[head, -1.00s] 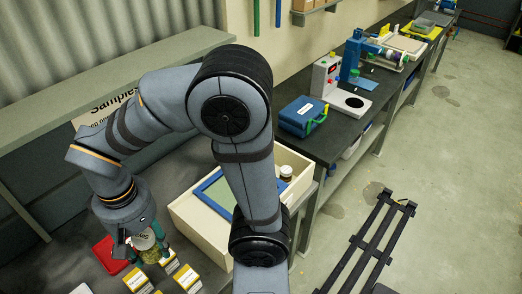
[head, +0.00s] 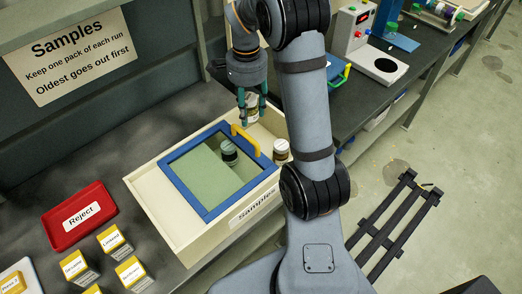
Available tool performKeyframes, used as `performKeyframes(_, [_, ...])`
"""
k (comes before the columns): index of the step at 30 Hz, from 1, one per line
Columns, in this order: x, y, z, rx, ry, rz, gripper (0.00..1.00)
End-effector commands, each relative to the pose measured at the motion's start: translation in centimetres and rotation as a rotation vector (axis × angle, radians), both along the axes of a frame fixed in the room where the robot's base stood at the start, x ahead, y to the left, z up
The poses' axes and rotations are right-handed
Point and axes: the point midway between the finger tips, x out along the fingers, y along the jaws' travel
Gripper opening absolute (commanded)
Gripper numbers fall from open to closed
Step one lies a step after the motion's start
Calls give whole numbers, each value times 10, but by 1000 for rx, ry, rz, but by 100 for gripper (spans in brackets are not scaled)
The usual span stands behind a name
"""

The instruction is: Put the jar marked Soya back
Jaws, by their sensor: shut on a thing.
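My gripper (head: 252,103) points down over the far right end of the cream Samples box (head: 176,232). Its teal fingers are shut on a small jar (head: 252,114) with a pale label. The label is too small to read. The box has a blue-framed sliding lid (head: 178,187) with a yellow handle (head: 246,141). A dark-capped jar (head: 229,147) shows inside the lid's frame.
A red Reject tray (head: 62,238) and several yellow-topped packs (head: 111,239) lie left of the box. A Samples sign (head: 70,55) hangs behind. A dark bench with machines (head: 352,28) runs off to the right. Bare dark tabletop lies behind the box.

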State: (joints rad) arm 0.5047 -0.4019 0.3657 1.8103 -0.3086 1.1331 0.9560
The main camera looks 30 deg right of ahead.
Motion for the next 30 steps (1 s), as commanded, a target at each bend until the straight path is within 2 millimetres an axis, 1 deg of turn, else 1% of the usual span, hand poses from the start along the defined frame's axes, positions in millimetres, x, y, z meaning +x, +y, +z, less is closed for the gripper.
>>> performKeyframes(1, [6, -10, -17, 0, 1, -76, 8])
performKeyframes(3, [12, -23, -31, 0, 2, -184, 8])
performKeyframes(6, [19, -37, -48, 0, 2, -323, 8])
performKeyframes(9, [22, -47, -59, 0, 1, -406, 8])
performKeyframes(11, [23, -50, -67, 0, 3, -431, 8])
performKeyframes(18, [22, -51, -110, 0, 4, -444, 8])
performKeyframes(23, [23, -51, -125, 0, 2, -443, 8])
performKeyframes(27, [22, -51, -145, 0, 4, -442, 8])
performKeyframes(30, [22, -51, -156, 0, 2, -442, 8])
